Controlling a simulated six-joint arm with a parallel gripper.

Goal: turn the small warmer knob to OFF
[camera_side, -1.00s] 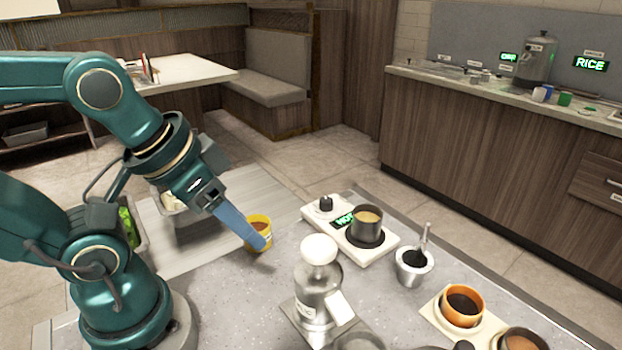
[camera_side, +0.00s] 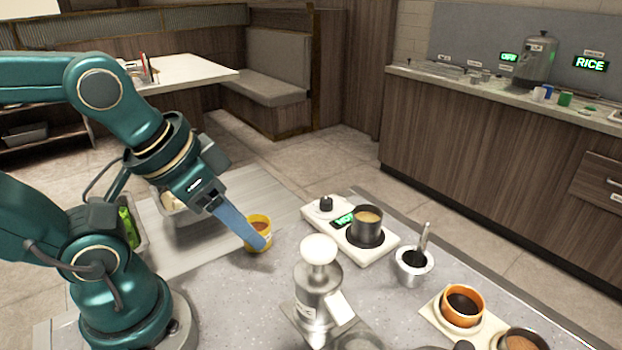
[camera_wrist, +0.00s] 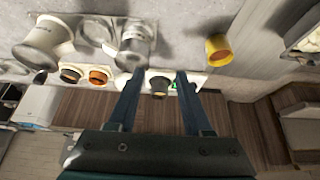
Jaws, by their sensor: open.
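The small warmer (camera_side: 378,251) is a white plate on the grey counter in the side view. Its black knob (camera_side: 326,204) stands at the left end, beside a green lit display (camera_side: 343,220) whose word I cannot read surely. A dark pot of tan sauce (camera_side: 367,220) sits on its burner. My gripper (camera_side: 265,243) is left of the warmer, its blue fingers in front of a yellow cup (camera_side: 259,221). In the wrist view my gripper (camera_wrist: 157,72) has its fingers apart with nothing held, and the warmer shows partly between and beyond them. The knob is not clear there.
A silver pump dispenser (camera_side: 318,285) with a white top stands in front of the warmer. A metal cup with a spoon (camera_side: 413,267) is right of it, then an orange bowl (camera_side: 462,304) on a cream base. Bare counter lies between the yellow cup and the dispenser.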

